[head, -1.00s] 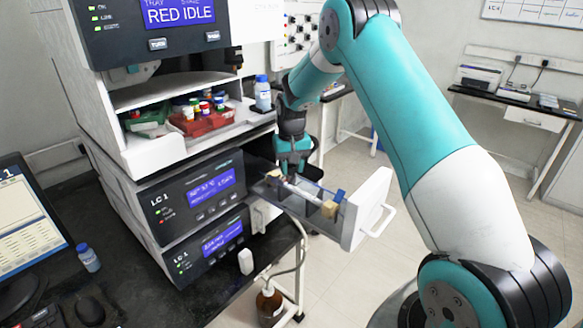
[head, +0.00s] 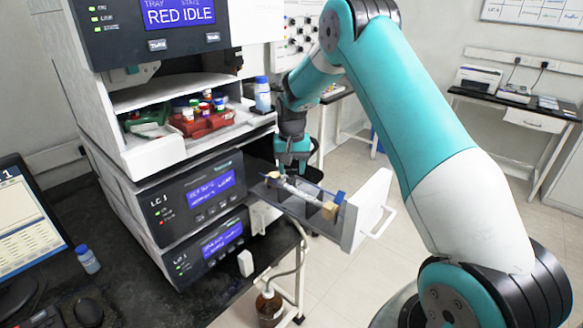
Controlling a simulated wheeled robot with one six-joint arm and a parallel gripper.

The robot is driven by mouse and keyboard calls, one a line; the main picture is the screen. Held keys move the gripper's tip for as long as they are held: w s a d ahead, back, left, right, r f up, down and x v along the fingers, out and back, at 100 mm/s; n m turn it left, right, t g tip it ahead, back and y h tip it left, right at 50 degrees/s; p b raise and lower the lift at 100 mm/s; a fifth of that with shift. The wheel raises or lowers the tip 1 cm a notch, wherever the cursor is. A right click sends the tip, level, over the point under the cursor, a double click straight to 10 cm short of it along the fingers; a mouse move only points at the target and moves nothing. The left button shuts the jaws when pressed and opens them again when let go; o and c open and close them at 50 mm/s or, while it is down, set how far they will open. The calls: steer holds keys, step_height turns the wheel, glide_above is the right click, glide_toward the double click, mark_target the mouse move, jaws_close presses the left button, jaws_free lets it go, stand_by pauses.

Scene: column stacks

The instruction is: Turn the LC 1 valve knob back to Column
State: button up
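Two dark modules labelled LC 1 are stacked on the bench: an upper one (head: 195,195) and a lower one (head: 212,246), each with a lit blue display whose text is too blurred to read. A drawer (head: 352,222) stands pulled out to the right of the upper module. A pale cylinder (head: 300,192), a tan block (head: 329,210) and a blue part (head: 340,197) show in it. My gripper (head: 288,170) points down at the drawer's inner end, close to the module. I cannot make out the valve knob; the gripper may hide it. Whether the fingers are open or shut does not show.
A shelf above holds a red rack (head: 200,126) of vials and a blue-capped bottle (head: 262,95). The drawer's white front and handle (head: 385,222) stick out over the floor. A brown bottle (head: 269,303) stands below the bench edge.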

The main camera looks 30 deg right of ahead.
mark_target(291, 170)
step_height(291, 170, up, 17)
steer(key=b, duration=0.3)
steer(key=shift+r, duration=0.2)
steer(key=shift+s+a, duration=0.1)
stand_by(0.5)
steer(key=s+a+r+n+y, duration=0.2)
steer(key=s+a+n, duration=0.5)
steer(key=s+a, duration=0.85)
steer(key=s+a+f+n, duration=0.1)
steer(key=s+a+n, duration=0.1)
steer(key=s, duration=0.4)
steer(key=s+a+f+n+y, duration=0.1)
steer(key=s+a+f+n, duration=0.1)
steer(key=s+a, duration=0.2)
steer(key=s+a+f+n+y, duration=0.1)
steer(key=s+a, duration=0.3)
steer(key=s, duration=0.5)
steer(key=shift+f+n, duration=0.25)
steer(key=shift+n, duration=0.45)
steer(key=shift+a, duration=0.1)
